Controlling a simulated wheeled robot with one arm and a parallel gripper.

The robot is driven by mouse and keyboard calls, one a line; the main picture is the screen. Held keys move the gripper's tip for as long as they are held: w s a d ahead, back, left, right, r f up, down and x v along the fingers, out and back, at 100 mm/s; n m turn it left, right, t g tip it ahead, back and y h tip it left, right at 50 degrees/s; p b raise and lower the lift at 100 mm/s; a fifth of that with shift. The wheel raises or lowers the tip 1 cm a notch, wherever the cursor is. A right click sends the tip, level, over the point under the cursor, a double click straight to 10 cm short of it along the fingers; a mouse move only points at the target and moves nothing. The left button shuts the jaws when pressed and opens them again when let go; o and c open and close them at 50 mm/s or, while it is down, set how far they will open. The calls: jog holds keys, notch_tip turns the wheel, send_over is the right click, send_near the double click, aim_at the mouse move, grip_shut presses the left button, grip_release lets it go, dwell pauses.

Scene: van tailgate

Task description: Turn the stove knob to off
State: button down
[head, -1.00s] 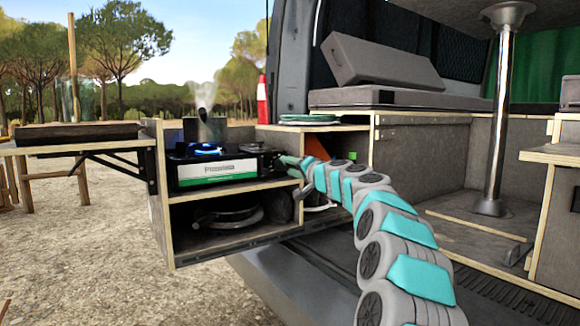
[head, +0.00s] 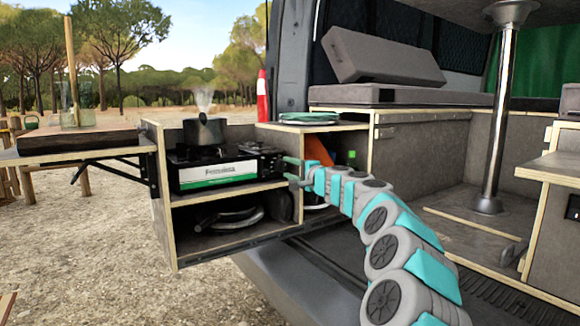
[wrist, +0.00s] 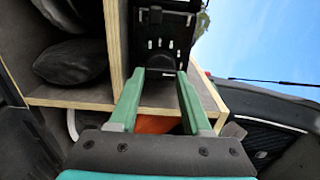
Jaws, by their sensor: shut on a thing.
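The camping stove (head: 218,168) is a black and white box with a green stripe, set on the upper shelf of the pull-out wooden unit. A dark pot (head: 203,130) with steam above it stands on the stove. No flame shows under it. My gripper (head: 287,170) reaches in from the right to the stove's right end. In the wrist view, the green fingers (wrist: 160,74) stand a little apart at the black stove end (wrist: 165,35). They are shut on the stove knob, which is mostly hidden between the fingertips. I cannot read the knob's angle.
The lower shelf (head: 225,248) holds dark round items. An orange item (head: 318,150) sits in the compartment right of the stove. Green plates (head: 308,117) lie on top of it. A wooden side table (head: 95,137) extends at left. A metal table post (head: 493,120) stands at right.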

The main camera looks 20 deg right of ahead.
dwell(0.4)
jog(key=shift+c, duration=1.7)
grip_release()
jog(key=v, duration=0.7)
jog(key=shift+s+d+b, duration=0.15)
jog(key=shift+s+b, duration=0.2)
